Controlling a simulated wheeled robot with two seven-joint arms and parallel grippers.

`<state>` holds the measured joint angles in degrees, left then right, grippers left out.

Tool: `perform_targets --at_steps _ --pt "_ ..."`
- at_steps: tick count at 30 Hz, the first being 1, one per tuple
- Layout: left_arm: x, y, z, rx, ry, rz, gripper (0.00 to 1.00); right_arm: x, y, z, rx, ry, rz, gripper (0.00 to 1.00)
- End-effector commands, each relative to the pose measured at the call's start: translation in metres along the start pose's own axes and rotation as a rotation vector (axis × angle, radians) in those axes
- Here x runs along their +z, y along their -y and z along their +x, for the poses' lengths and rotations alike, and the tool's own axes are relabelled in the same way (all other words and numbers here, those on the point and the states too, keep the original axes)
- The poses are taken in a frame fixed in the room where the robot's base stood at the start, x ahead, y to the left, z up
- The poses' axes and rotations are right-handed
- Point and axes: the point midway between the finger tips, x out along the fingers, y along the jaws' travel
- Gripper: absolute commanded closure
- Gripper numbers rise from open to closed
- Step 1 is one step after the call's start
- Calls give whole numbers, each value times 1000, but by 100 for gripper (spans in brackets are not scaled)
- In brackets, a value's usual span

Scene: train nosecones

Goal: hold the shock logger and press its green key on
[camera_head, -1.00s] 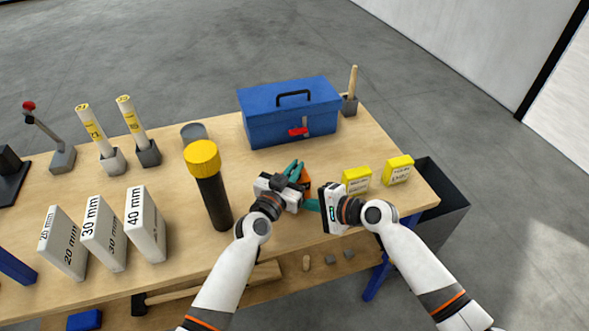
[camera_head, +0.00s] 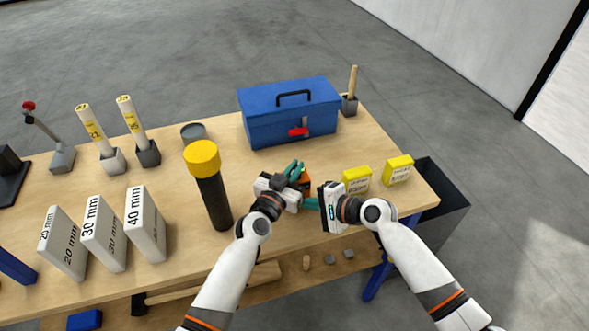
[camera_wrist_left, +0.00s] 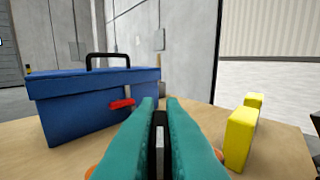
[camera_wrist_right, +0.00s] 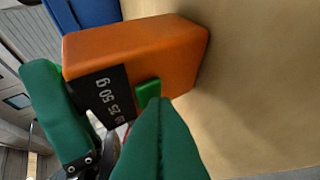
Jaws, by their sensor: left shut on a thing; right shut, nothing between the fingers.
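The shock logger is an orange box with a black label marked "25 50 g". In the head view the logger (camera_head: 305,181) is partly hidden behind my left gripper (camera_head: 294,168). My left gripper (camera_wrist_left: 160,105) is shut on it, and orange edges show beside its teal fingers. In the right wrist view the logger (camera_wrist_right: 135,50) shows large, with its green key (camera_wrist_right: 148,92) on the near face. My right gripper (camera_wrist_right: 160,105) is shut and empty, its tip at the key's lower edge. I cannot tell whether it touches or whether the key is pressed in.
A blue toolbox (camera_head: 290,112) stands behind the logger. Two yellow boxes (camera_head: 357,180) (camera_head: 398,170) stand right of it. A black tube with a yellow cap (camera_head: 203,160) stands left of my left gripper. A dark bin (camera_head: 445,195) is beyond the table's right end.

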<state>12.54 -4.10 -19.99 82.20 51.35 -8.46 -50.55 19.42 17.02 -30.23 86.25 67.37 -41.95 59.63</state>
Motion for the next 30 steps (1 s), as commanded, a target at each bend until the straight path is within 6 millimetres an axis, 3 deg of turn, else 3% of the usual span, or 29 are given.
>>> perform_targets --at_steps 17,30 --pt "0 0 0 -1 -1 0 100 -6 8 -10 -1 1 0 100" --pt "-1 0 0 0 -1 0 100 -28 30 -40 -2 1 0 100"
